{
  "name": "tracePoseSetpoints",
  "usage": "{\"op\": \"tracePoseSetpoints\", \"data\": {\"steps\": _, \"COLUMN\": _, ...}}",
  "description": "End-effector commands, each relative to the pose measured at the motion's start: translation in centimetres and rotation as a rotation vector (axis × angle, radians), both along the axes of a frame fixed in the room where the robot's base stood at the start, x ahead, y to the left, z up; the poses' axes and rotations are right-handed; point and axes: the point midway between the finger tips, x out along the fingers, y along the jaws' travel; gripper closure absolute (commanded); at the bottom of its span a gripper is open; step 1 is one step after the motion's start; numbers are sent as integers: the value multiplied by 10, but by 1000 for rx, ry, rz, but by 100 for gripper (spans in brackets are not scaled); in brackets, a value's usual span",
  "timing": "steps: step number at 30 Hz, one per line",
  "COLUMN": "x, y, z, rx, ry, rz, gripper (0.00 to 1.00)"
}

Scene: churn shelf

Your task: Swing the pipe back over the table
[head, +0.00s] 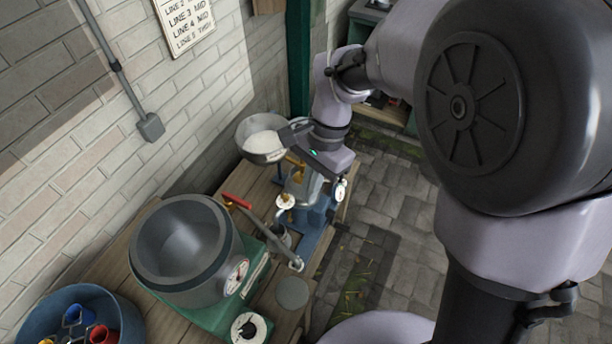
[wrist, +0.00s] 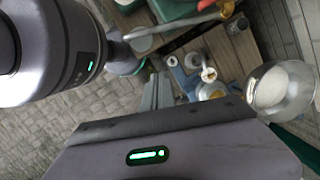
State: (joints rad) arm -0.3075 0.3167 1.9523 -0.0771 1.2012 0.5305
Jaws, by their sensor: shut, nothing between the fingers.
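The grey pipe (head: 275,243) slants from beside the red handle (head: 237,201) to an end near the table's front edge. It also shows in the wrist view (wrist: 168,29), crossing the edge of the wooden table (head: 104,274), with its left end seen against the paving. I cannot tell exactly how far it overhangs. In the wrist view my gripper (wrist: 158,76) has its two fingers together, empty and apart from the pipe. In the head view my wrist is beyond the pipe, above the blue stand, and the fingertips cannot be made out.
A grey vat (head: 183,245) on a green base stands left of the pipe. A steel bowl of white stuff (head: 262,140) is at the back, close to my wrist. A blue stand with brass parts (head: 312,213) is between. A blue tub (head: 66,304) sits front left.

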Motion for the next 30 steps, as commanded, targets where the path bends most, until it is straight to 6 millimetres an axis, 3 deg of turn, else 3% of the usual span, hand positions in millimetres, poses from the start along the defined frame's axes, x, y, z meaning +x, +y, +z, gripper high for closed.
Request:
{"op": "tracePoseSetpoints", "data": {"steps": 14, "x": -19, "y": 16, "z": -100, "rx": -4, "ry": 2, "rz": 1, "gripper": 100}}
{"op": "tracePoseSetpoints", "data": {"steps": 21, "x": -44, "y": 38, "z": -88, "rx": -3, "ry": -1, "rz": 1, "gripper": 100}}
{"op": "tracePoseSetpoints", "data": {"steps": 30, "x": -48, "y": 41, "z": -86, "rx": -3, "ry": -2, "rz": -1, "gripper": 100}}
